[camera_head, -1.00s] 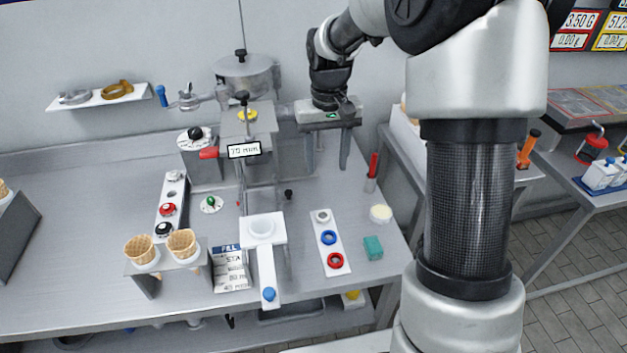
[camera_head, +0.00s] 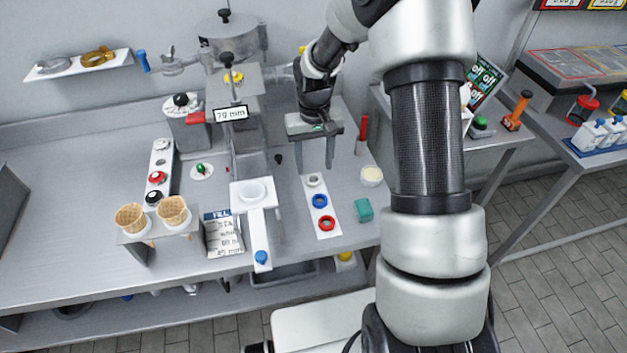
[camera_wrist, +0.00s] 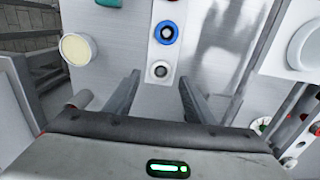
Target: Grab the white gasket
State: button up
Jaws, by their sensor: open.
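The white gasket (camera_head: 313,180) lies at the far end of a white strip (camera_head: 321,231), beyond a blue ring (camera_head: 319,201) and a red ring (camera_head: 326,223). In the wrist view the white gasket (camera_wrist: 160,71) shows near the gap between my fingertips, on the strip. My gripper (camera_head: 317,167) points down over the far end of the strip. Its two fingers are apart with nothing between them, and it also shows in the wrist view (camera_wrist: 159,82). I cannot tell the exact height of the fingertips above the gasket.
A round cream tub (camera_head: 371,176) and a teal block (camera_head: 363,210) stand right of the strip. Left of it is the filling machine with a white plate and cup (camera_head: 252,190). A red-topped tube (camera_head: 363,135) stands behind. Two cones (camera_head: 172,213) sit in a holder further left.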

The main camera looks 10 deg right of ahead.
aim_at(314, 180)
notch_tip(314, 180, down, 5)
jog(key=shift+r, duration=0.1)
jog(key=c, duration=1.1)
jog(key=shift+w, duration=0.1)
